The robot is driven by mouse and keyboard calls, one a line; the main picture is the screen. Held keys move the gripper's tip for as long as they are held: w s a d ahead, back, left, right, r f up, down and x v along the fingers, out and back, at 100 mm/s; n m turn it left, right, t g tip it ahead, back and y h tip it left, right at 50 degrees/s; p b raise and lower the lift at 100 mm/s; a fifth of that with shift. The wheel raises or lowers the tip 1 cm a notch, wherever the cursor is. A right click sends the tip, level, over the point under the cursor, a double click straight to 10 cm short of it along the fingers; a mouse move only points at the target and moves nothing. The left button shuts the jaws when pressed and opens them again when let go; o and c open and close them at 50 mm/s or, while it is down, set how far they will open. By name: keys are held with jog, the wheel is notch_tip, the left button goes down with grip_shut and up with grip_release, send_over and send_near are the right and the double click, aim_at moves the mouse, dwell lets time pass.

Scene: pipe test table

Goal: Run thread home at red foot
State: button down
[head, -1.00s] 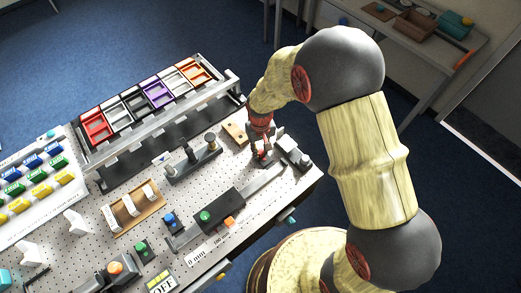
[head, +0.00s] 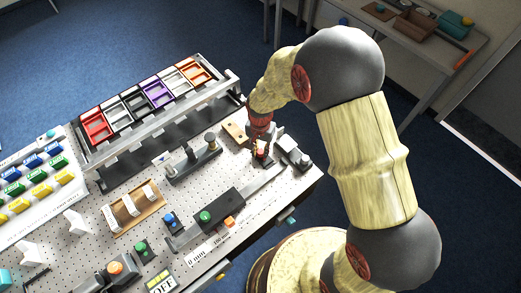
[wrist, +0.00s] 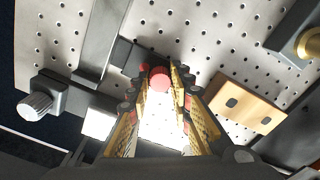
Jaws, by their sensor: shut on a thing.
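The red foot shows as a round red cap (wrist: 160,78) between my fingertips in the wrist view. In the head view it is a small red spot (head: 261,154) below my fingers, near the table's right corner. My gripper (wrist: 162,84), with yellow and dark fingers, points down and is shut on the red cap; it also shows in the head view (head: 260,147). A dark block (wrist: 128,55) lies beside the cap. The thread under the cap is hidden, so I cannot tell how deep it sits.
A wooden plate with two dark holes (wrist: 240,103) lies right of my fingers in the wrist view. A grey clamp with a ridged knob (wrist: 38,104) is at left. A slide rail (head: 262,183) and a stand with posts (head: 192,160) are close by on the perforated table (head: 175,205).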

jog(key=shift+m, duration=1)
jog(key=m, duration=0.2)
jog(key=shift+m, duration=0.4)
jog(key=m, duration=0.4)
jog(key=shift+m, duration=0.3)
jog(key=c, duration=1.5)
grip_release()
jog(key=shift+c, duration=0.2)
notch_tip(320, 180, up, 12)
